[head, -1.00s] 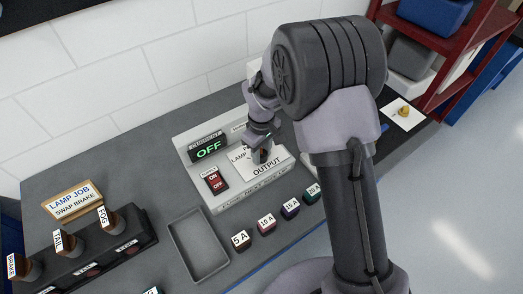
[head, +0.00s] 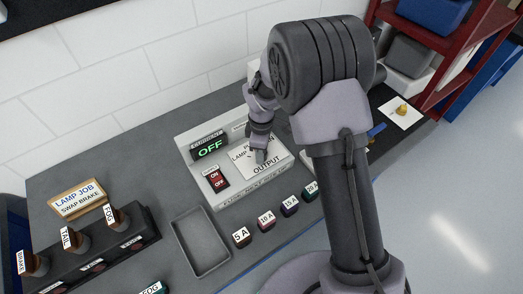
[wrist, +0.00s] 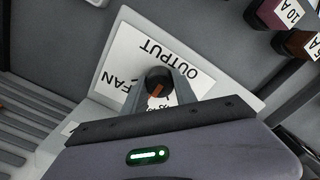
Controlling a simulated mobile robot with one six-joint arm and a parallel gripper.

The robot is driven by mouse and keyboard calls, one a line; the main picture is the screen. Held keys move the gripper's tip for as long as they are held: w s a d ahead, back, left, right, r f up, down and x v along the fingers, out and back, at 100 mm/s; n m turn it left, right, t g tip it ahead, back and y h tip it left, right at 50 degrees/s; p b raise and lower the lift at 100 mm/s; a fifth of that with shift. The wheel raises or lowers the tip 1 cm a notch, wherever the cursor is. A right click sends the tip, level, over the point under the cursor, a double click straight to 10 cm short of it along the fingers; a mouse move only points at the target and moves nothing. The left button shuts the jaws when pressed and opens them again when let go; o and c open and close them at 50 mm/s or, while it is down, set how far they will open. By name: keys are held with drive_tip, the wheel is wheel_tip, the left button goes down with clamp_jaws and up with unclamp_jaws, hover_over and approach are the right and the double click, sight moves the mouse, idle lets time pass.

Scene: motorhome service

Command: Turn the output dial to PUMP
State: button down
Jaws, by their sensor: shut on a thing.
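The output dial (wrist: 158,82) is a round dark knob with an orange-red mark, in the wrist view. It stands on a white plate (wrist: 122,62) lettered OUTPUT; FAN shows at its left there. In the head view the plate (head: 277,161) shows LAMP at left; other lettering is partly covered. My gripper (wrist: 160,88) is shut on the dial, one finger on each side; in the head view its fingertips (head: 261,156) are over the plate. The PUMP label is mostly hidden, and which label the mark points to cannot be told.
Left of the plate are a display reading OFF (head: 210,148) and a red ON/OFF switch (head: 215,180). Several fuse blocks (head: 266,219) stand along the front edge by an empty grey tray (head: 187,216). A lamp rack (head: 98,242) is at left.

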idle(0.3)
drive_tip(key=c, duration=1)
unclamp_jaws()
drive_tip(key=shift+r, duration=0.1)
wheel_tip(320, 180, up, 17)
drive_tip(key=p, duration=0.3)
drive_tip(key=shift+r, duration=0.15)
